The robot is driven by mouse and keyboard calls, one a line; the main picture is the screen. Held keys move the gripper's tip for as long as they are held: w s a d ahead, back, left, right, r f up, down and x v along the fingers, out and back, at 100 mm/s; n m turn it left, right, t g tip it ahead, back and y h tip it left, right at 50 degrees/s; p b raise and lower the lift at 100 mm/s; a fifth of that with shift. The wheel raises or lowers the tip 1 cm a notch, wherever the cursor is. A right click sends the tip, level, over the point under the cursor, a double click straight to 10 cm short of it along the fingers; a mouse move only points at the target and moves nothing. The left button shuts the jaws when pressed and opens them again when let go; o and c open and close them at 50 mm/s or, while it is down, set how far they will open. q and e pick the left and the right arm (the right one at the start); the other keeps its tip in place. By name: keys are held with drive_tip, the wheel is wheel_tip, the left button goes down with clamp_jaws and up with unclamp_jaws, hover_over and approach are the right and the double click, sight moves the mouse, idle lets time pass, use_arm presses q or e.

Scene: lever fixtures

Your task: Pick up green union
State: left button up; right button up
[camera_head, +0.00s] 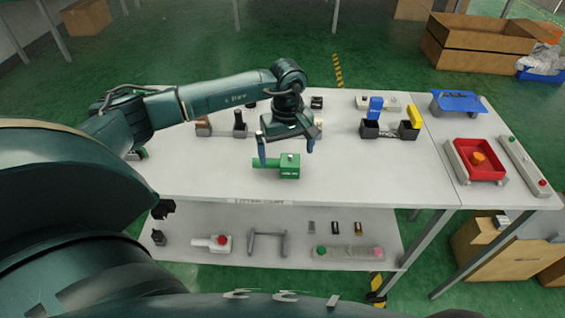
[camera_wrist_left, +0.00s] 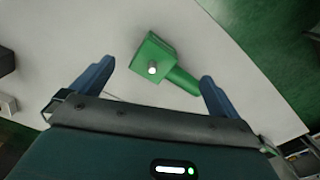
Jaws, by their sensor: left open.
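The green union (camera_head: 289,168) is a block with a cylindrical arm to its left and a small pale knob on top. It lies on the white table top near its front edge in the head view. In the left wrist view, the green union (camera_wrist_left: 157,62) lies ahead of the fingers, with its cylinder slanting toward the right finger. My left gripper (camera_head: 287,152) is open above the union, with its blue fingers apart. In the left wrist view, my left gripper (camera_wrist_left: 155,85) holds nothing between its fingers. My right gripper is not in view.
Behind my left gripper stand several dark fixtures. To the right are blocks with a blue lever (camera_head: 375,107) and a yellow lever (camera_head: 409,130), and a red tray (camera_head: 463,168). A lower shelf (camera_head: 345,235) holds more parts. The table's left front is clear.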

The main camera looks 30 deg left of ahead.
sight(286, 161)
use_arm(q)
drive_tip(key=shift+s+f, duration=0.1)
drive_tip(key=shift+f, duration=1.65)
drive_tip(key=c, duration=1.6)
drive_tip(key=shift+c, duration=0.6)
drive_tip(key=shift+r, duration=0.15)
